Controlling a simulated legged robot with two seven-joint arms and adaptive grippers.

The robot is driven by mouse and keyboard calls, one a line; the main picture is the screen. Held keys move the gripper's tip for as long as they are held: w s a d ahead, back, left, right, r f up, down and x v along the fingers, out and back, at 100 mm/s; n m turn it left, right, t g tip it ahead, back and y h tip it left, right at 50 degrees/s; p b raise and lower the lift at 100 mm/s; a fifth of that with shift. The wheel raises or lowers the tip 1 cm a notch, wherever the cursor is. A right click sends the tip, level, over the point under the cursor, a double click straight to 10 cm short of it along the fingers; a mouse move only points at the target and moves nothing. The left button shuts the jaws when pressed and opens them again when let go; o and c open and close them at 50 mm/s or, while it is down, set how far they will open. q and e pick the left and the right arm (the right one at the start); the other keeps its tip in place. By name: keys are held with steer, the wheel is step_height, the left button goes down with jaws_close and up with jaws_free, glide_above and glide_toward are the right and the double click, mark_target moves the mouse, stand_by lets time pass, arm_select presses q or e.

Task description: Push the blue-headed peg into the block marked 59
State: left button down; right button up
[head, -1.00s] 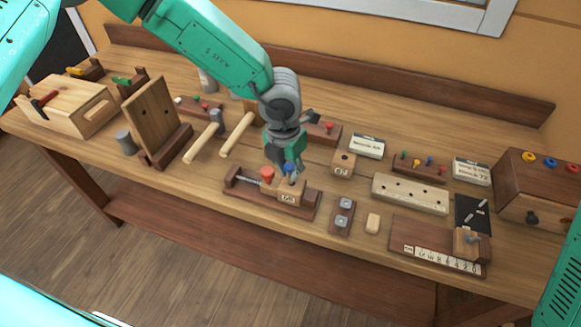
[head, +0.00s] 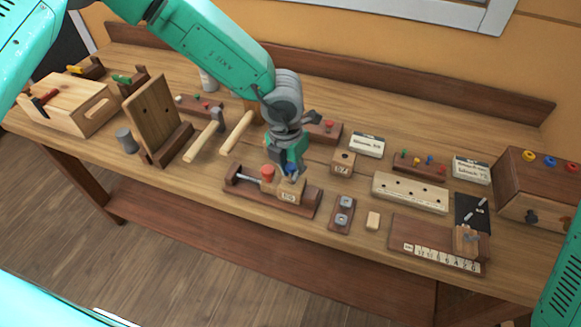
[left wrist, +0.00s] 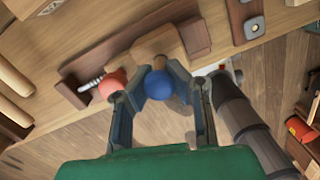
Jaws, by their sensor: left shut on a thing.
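My left gripper (head: 290,167) is shut on the blue-headed peg, whose round blue head (left wrist: 158,84) sits between the fingertips in the left wrist view. In the head view the blue head (head: 292,171) is partly hidden by the fingers, right above a light wooden block (head: 289,190). That block has a small number label, too small to read surely, and sits in a dark wooden clamp base (head: 245,184). It also shows in the left wrist view (left wrist: 160,44). My right gripper is not in view.
A red clamp knob (head: 267,172) stands close left of the gripper, and also shows in the left wrist view (left wrist: 112,82). Another numbered block (head: 342,162) stands to the right. A mallet (head: 205,140) lies left. A plate with two metal discs (head: 342,214) lies right of the clamp.

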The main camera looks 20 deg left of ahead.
arm_select(q)
steer(key=shift+a+f+b, duration=0.1)
steer(key=shift+f+b, duration=0.2)
steer(key=shift+f, duration=0.4)
steer(key=c, duration=1.5)
jaws_free()
step_height(320, 180, up, 3)
steer(key=p, duration=0.3)
step_height(320, 180, up, 3)
steer(key=shift+f+p, duration=0.1)
steer(key=shift+p, duration=0.2)
steer(key=shift+r, duration=1.1)
